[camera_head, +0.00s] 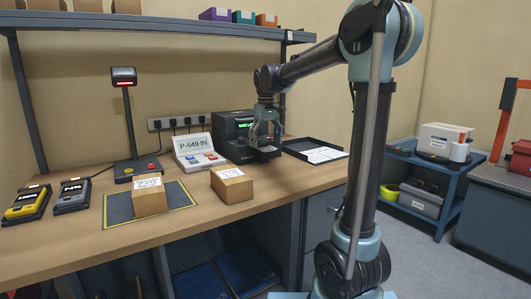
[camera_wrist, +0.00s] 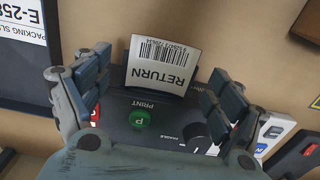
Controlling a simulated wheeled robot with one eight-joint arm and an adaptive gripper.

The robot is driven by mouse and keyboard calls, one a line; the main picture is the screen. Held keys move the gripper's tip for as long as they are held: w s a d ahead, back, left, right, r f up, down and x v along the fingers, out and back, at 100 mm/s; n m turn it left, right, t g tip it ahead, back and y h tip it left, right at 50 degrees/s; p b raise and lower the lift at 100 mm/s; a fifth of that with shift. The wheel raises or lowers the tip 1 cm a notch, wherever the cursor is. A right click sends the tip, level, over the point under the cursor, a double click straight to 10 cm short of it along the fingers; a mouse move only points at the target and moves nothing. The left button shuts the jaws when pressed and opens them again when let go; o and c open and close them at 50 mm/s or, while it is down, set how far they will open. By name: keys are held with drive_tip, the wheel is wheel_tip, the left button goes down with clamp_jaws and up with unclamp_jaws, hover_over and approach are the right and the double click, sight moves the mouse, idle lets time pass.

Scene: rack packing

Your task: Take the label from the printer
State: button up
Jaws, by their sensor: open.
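The label printer (camera_head: 229,129) is a dark box at the back of the bench with a small green display. In the wrist view the printer top (camera_wrist: 120,125) shows a green PRINT button. The white label (camera_wrist: 162,66), with a barcode and the word RETURN, sticks out of the printer, upside down in this view. My gripper (camera_wrist: 155,90) is open, its two fingers on either side of the label, apart from it. In the head view my gripper (camera_head: 266,143) hangs over the front of the printer and hides part of it and the label.
A black tray (camera_head: 296,143) with white papers lies right of the printer. A console (camera_head: 192,155) reading P-649 IN stands left. Two cardboard boxes, one on a mat (camera_head: 120,213), the other (camera_head: 232,185) beside it, sit in front. A scanner (camera_head: 124,76) stands further left.

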drive_tip(key=shift+f, duration=0.4)
drive_tip(key=shift+f, duration=0.25)
idle(0.4)
drive_tip(key=c, duration=0.7)
